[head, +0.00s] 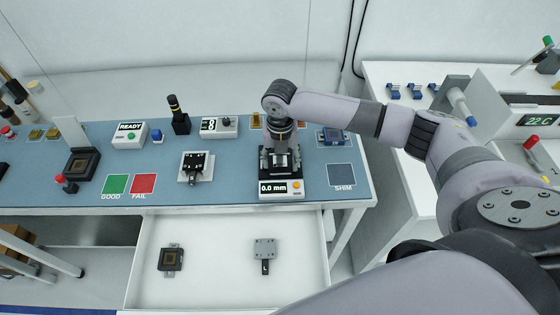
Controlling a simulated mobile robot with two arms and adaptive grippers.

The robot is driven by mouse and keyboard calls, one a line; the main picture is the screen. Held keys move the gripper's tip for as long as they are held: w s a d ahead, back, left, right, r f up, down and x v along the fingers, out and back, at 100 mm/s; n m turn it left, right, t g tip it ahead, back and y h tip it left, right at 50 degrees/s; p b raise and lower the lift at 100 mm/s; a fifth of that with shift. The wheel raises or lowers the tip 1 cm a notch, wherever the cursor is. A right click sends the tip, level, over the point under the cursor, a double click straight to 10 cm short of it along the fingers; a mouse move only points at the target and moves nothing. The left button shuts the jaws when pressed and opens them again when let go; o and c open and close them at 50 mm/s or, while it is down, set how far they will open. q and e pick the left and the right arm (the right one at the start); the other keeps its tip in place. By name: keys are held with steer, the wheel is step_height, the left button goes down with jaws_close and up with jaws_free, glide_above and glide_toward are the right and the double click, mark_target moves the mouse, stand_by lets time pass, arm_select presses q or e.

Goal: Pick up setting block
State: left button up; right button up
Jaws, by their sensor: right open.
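My right gripper (281,163) points straight down over the small black-and-white station with the 0.0 mm display (272,188), near the table's front edge. It is open, and its fingers are low at the station's top. The gripper and wrist cover much of what sits there, so I cannot tell whether a setting block lies between the fingers. A grey block with small holes and a dark tab marked L (264,250) lies in the open white drawer; I cannot tell if it is the setting block. My left gripper is not in view.
A dark square socket piece (171,258) lies in the drawer. On the blue mat are a black fixture (195,167), a READY box (129,135), green (115,184) and red (143,184) pads, and a SHIM pad (341,176). A white bench with equipment stands right.

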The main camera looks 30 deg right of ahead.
steer(key=shift+c, duration=0.6)
jaws_close()
steer(key=shift+r, duration=0.1)
